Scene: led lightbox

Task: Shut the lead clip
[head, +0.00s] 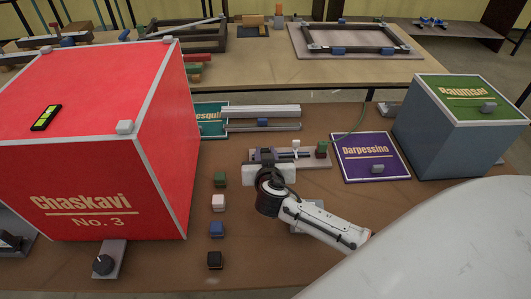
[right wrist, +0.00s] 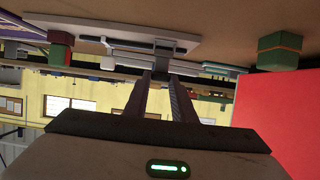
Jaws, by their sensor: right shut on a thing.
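The lead clip sits on a small grey plate (head: 318,160) in the middle of the table. It has a dark bar, a small white-topped post (head: 296,144) and a green block (head: 321,150) with a green lead rising from it. My right gripper (head: 264,168) is at the plate's left end, hiding part of the clip. In the right wrist view its two fingers (right wrist: 162,76) reach to a dark part of the clip (right wrist: 163,48) at the plate's edge and are shut on it. The exact contact is hard to see. My left gripper is not in view.
A big red box (head: 95,130) stands at left. Small green, pink, blue and black blocks (head: 216,229) line the table left of my right arm. A purple panel (head: 370,157) and a grey box with a green top (head: 450,140) are at right.

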